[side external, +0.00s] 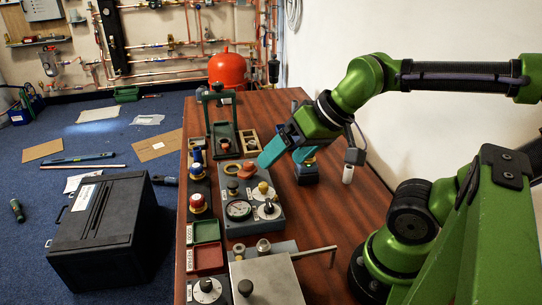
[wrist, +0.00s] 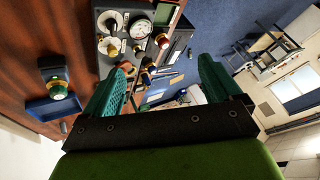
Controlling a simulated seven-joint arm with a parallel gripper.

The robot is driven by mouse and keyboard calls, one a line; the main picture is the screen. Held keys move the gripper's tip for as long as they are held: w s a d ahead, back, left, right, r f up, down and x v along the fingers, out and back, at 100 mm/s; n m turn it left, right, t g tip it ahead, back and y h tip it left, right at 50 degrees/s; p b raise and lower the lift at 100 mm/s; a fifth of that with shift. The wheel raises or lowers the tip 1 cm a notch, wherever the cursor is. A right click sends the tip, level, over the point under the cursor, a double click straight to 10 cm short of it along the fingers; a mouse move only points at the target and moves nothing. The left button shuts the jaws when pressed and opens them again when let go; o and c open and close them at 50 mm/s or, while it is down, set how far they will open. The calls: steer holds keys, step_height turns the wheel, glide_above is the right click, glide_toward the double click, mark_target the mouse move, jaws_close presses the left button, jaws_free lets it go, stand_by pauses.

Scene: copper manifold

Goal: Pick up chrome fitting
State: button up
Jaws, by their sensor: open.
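My gripper (side external: 285,154) is open and empty, its teal fingers hanging above the wooden bench behind the gauge panel. In the wrist view its fingers (wrist: 163,75) stand wide apart with nothing between them. A small metallic cylinder (wrist: 63,127) lies past the blue box at the left of the wrist view. A pale cylinder (side external: 348,174) shows right of the gripper in the side view. Two small metallic fittings (side external: 263,246) stand on the grey plate near the front. I cannot tell for certain which of these is the chrome fitting.
The blue box (side external: 307,174) with a knob is close beneath the gripper. The grey gauge panel (side external: 255,222) stands left of it, with red (side external: 205,259) and green bins in front. A green press frame (side external: 221,118) rises behind. The right bench strip is mostly clear beside the wall.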

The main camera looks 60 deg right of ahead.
steer(key=shift+d+r, duration=0.1)
steer(key=shift+r, duration=0.1)
steer(key=c, duration=0.5)
steer(key=n+g+h, duration=0.2)
steer(key=n+g, duration=0.2)
steer(key=g, duration=0.5)
glide_above(263, 243)
step_height(263, 243, down, 18)
steer(key=shift+r, duration=0.2)
steer(key=shift+f, duration=2.65)
